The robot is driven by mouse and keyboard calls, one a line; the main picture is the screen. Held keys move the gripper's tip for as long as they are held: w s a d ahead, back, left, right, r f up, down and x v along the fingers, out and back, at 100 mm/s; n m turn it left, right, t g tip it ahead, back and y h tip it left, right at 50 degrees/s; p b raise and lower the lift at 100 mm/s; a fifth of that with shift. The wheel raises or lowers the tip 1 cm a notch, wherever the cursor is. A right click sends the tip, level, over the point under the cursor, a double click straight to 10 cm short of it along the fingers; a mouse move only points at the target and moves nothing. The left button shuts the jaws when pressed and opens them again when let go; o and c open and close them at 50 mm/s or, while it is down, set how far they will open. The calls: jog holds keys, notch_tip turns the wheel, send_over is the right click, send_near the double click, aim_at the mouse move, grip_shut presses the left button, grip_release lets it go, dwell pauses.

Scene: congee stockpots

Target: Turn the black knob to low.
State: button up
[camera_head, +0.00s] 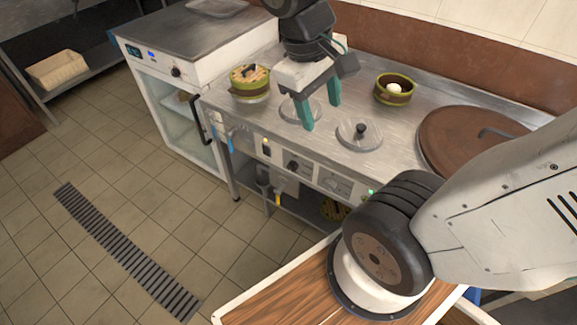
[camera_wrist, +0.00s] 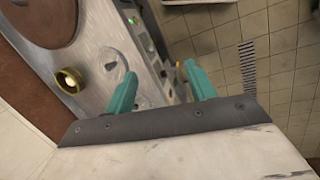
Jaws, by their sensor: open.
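A black knob (camera_head: 292,165) sits on the grey front panel of the counter, between a small lit switch and a labelled panel. In the wrist view a small dark knob (camera_wrist: 164,74) shows on the panel between my fingertips, too small to read its setting. My gripper (camera_head: 321,112) has two teal fingers, spread apart and empty. It hangs above the counter top near the front edge, above and behind the knob. The gripper also shows in the wrist view (camera_wrist: 160,70). Another black knob (camera_head: 175,72) is on the white cabinet at the left.
A clear lid with a black handle (camera_head: 360,132) lies on the steel counter, right of my gripper. The floor in front is clear around a drain grate (camera_head: 125,250).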

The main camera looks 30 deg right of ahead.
aim_at(290, 168)
jog(key=w+d+f+n+g+h, duration=0.1)
jog(key=w+d+f+n+h, duration=0.2)
jog(key=w+f+n+h, duration=1)
jog(key=w+a+f+n+t+y, duration=0.1)
jog(key=w+f+n+t, duration=0.15)
jog(key=f, duration=0.65)
jog(key=w+a+f+n+t+y, duration=0.1)
jog(key=f+n, duration=0.2)
jog(key=f, duration=0.6)
jog(key=w+a+f+n+t, duration=0.1)
jog(key=w+f+n+t, duration=0.15)
jog(key=f, duration=0.75)
jog(key=x, duration=0.7)
jog(key=shift+s+d, duration=0.35)
jog(key=shift+d, duration=0.05)
jog(key=shift+g, duration=0.4)
jog(key=c, duration=1)
